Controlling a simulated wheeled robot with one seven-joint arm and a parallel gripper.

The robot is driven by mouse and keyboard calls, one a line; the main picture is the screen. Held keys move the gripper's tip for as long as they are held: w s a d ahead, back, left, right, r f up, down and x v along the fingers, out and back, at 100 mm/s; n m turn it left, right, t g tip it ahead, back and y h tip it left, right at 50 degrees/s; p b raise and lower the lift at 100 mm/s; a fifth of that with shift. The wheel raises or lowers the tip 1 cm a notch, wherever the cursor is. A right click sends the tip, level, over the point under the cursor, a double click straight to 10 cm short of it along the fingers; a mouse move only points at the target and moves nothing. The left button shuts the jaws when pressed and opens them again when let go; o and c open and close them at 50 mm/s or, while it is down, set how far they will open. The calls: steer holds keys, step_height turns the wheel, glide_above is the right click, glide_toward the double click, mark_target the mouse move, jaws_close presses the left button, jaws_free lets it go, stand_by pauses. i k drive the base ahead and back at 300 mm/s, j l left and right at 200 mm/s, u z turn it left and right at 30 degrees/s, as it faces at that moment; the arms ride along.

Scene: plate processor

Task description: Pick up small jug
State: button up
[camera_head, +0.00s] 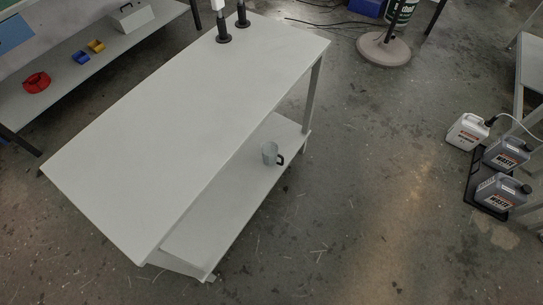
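The small jug (269,153) is a pale grey, translucent jug with a dark handle on its right side. It stands upright on the lower shelf (232,205) of the white table, near that shelf's right edge and toward its far end. The tabletop (190,120) lies above and to the left of it. My gripper is not in view.
Two dark stands (223,30) are on the tabletop's far end. Waste canisters (501,192) stand on the floor at right. A round-based stand (384,49) is at the back. A low shelf with red, blue and yellow items (37,82) is at upper left. Floor right of the table is clear.

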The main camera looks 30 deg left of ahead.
mark_target(270, 150)
steer(key=i+u, duration=0.1)
steer(key=u, duration=1.25)
steer(key=i+l+u, duration=0.2)
steer(key=l+u, duration=0.25)
steer(key=i+l+u, duration=0.15)
steer(key=l+u, duration=0.15)
steer(key=u, duration=0.15)
steer(key=i+l+u, duration=0.1)
steer(key=l+u, duration=0.5)
steer(key=l, duration=1.2)
steer(key=i, duration=0.05)
